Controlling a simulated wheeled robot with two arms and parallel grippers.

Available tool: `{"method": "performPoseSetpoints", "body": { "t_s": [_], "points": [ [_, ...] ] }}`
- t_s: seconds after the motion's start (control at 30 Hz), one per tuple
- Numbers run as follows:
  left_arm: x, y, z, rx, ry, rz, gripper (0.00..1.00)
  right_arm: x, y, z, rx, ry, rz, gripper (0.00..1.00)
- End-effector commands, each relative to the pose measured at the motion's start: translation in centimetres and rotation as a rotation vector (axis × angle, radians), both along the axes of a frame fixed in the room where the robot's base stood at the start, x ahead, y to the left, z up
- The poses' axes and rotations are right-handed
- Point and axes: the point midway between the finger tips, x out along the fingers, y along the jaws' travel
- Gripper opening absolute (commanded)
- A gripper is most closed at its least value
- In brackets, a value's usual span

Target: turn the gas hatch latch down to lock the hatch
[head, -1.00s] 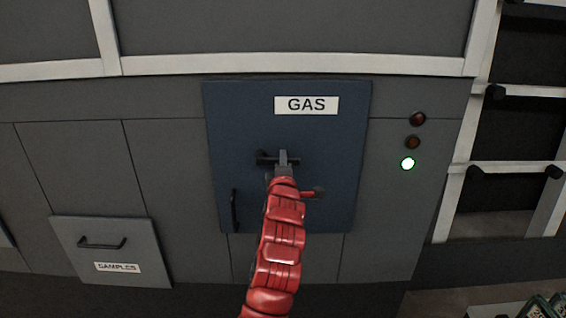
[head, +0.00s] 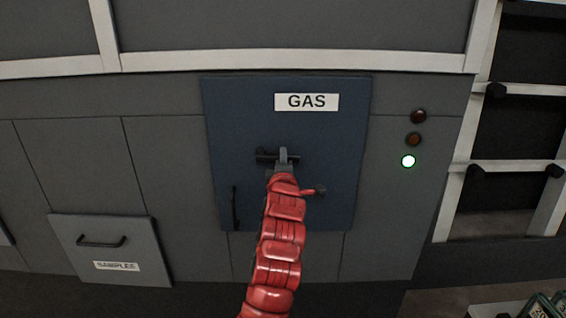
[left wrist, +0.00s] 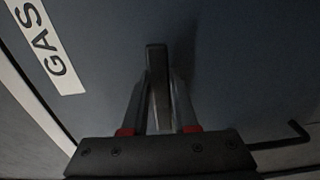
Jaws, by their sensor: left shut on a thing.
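The dark blue gas hatch (head: 340,140) is flush in the grey wall of the machine, with a white GAS label near its top. Its black latch (head: 264,155) lies about level across the middle of the hatch in the head view. My left gripper (head: 284,156) is shut on the latch near its right part; the red arm below hides some of the hatch. In the left wrist view, the latch (left wrist: 157,72) stands between the two fingers of my left gripper (left wrist: 160,85). My right gripper is not in view.
A black handle (head: 234,208) is at the lower left of the hatch. A samples drawer (head: 135,245) stands ajar at lower left. A rack (head: 515,165) is at the right.

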Motion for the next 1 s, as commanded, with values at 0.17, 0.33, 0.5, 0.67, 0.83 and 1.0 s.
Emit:
{"method": "performPoseSetpoints", "body": {
  "t_s": [0.17,0.33,0.5,0.67,0.83,1.0],
  "points": [
    [0.0,0.0,-1.5,0.076,-0.006,-0.001,0.00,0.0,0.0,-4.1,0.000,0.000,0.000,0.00],
    [-0.1,0.2,-2.3,0.198,-0.005,-0.001,0.00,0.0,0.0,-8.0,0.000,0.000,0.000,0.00],
    [-0.1,0.5,-2.9,0.358,-0.006,-0.001,0.00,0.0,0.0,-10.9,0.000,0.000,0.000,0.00],
    [0.0,0.9,-3.5,0.510,-0.003,-0.001,0.00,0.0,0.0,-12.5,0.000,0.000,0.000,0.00],
    [0.0,1.6,-4.3,0.674,0.000,0.000,0.00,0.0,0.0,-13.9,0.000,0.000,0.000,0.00],
    [0.0,2.3,-4.9,0.835,0.001,-0.001,0.00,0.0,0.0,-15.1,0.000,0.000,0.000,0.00]
  ]
}}
